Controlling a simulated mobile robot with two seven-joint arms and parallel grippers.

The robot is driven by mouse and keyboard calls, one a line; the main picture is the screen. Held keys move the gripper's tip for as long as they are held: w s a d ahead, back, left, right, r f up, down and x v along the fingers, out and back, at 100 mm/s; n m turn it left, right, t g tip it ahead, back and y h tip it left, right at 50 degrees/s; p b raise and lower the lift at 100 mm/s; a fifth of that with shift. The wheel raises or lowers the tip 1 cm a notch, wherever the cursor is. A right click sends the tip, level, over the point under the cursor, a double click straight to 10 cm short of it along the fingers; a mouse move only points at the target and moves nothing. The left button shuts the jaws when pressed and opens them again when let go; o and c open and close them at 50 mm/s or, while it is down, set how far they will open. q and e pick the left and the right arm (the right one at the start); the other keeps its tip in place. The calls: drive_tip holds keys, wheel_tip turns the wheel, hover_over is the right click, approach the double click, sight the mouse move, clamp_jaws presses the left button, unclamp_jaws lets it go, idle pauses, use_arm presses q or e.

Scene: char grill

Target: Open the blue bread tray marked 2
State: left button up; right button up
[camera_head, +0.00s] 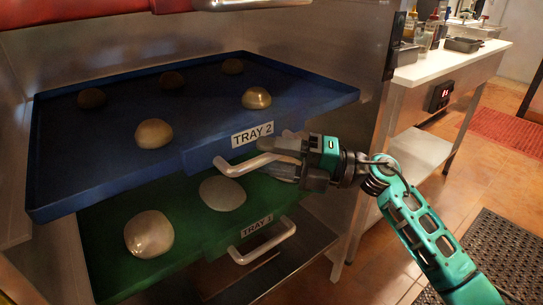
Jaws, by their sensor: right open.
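The blue tray marked TRAY 2 (200,110) sticks out of the metal cabinet, with several round buns (154,133) on it. Its light handle (240,166) is on the front face below the label (252,134). My right gripper (270,158) is open at the right part of this handle, its fingers close to it. I cannot tell whether they touch it. The left gripper is not in view.
The green tray marked TRAY 1 (110,222) sticks out below, with pale dough pieces and its own handle (262,242). A white counter (450,62) with bottles and metal pans stands at the right. Open tiled floor and a dark mat (500,250) lie at the lower right.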

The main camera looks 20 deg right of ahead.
clamp_jaws()
idle(0.5)
